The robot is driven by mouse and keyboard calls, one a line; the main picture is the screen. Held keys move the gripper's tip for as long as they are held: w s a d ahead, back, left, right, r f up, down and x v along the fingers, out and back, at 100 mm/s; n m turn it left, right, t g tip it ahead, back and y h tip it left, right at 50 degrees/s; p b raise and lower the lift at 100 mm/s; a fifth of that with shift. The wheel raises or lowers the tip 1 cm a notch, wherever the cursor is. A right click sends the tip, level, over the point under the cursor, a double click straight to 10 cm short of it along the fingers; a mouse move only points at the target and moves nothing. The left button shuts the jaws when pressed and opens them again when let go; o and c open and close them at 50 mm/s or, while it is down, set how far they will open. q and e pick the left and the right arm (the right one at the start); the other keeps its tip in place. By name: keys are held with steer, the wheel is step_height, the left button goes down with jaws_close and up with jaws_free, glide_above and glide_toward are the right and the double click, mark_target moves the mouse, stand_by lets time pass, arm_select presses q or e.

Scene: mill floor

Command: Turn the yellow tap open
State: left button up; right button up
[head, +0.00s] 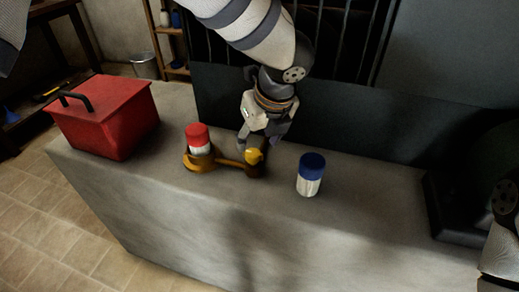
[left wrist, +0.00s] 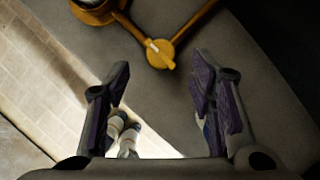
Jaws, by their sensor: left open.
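The yellow tap (head: 254,156) sits at the right end of a brass-coloured pipe piece on the grey counter. In the left wrist view the tap (left wrist: 160,54) lies ahead of my fingers, near the top middle, with a small pale mark on it. A red-topped white can (head: 198,139) stands at the left end of the pipe piece. My left gripper (head: 262,143) points down right at the tap in the head view. In the left wrist view my left gripper (left wrist: 158,72) is open, with nothing between its fingers.
A blue-topped white can (head: 311,174) stands to the right of the tap. A red box (head: 113,127) with a dark handle is at the left end of the counter (head: 180,215). A dark panel (head: 340,132) rises behind it. The counter front is clear.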

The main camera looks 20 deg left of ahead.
mark_target(253, 152)
arm_select(q)
steer(key=x, duration=0.5)
steer(key=shift+w+f, duration=0.1)
steer(key=shift+f, duration=0.3)
arm_select(e)
steer(key=shift+s+d+f, duration=0.1)
steer(key=shift+s+f, duration=0.3)
steer(key=shift+f, duration=0.05)
arm_select(q)
steer(key=c, duration=1.1)
